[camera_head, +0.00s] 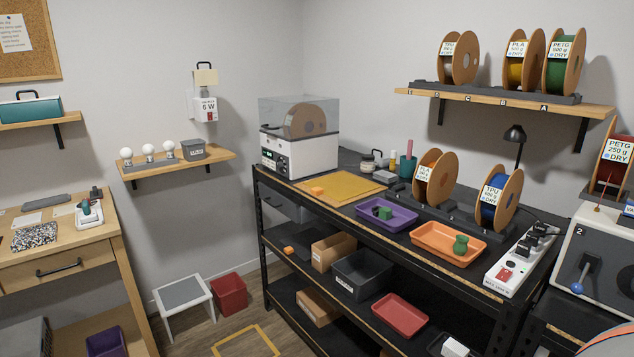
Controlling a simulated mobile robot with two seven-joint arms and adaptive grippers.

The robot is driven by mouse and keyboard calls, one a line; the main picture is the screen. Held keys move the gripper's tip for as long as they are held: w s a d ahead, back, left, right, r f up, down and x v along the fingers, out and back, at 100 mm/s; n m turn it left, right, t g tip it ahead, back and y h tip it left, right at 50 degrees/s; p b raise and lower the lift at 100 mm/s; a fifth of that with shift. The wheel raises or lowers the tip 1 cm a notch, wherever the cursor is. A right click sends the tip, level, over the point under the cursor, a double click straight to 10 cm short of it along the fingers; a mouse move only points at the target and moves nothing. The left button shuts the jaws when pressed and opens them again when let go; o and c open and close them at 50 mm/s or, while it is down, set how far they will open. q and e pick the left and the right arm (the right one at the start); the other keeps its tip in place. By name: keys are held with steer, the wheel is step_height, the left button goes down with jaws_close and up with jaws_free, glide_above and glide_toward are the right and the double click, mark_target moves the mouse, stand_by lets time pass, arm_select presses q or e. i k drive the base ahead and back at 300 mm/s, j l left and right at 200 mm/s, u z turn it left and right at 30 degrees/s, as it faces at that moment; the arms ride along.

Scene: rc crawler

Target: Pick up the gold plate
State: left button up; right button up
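A flat gold plate (348,187) lies on top of the black workbench, in front of the white dryer box with the clear lid. A small orange block (317,191) sits on the plate's left part. The plate's right corner is close to the purple tray (387,216). Neither of my grippers shows in this view.
The white dryer (300,152) stands behind the plate at the left. An orange tray (447,242), filament spools (499,197) and a power strip (515,267) fill the bench to the right. A white stool (184,296) and red bin (229,293) stand on the floor.

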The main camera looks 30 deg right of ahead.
mark_target(339, 188)
steer(key=i+j+z, duration=0.1)
steer(key=i+z, duration=0.4)
steer(key=i+j+z, duration=0.25)
steer(key=z, duration=0.2)
steer(key=i+j+z, duration=0.65)
steer(key=j+z, duration=0.3)
steer(key=i+l, duration=0.05)
steer(key=l, duration=0.05)
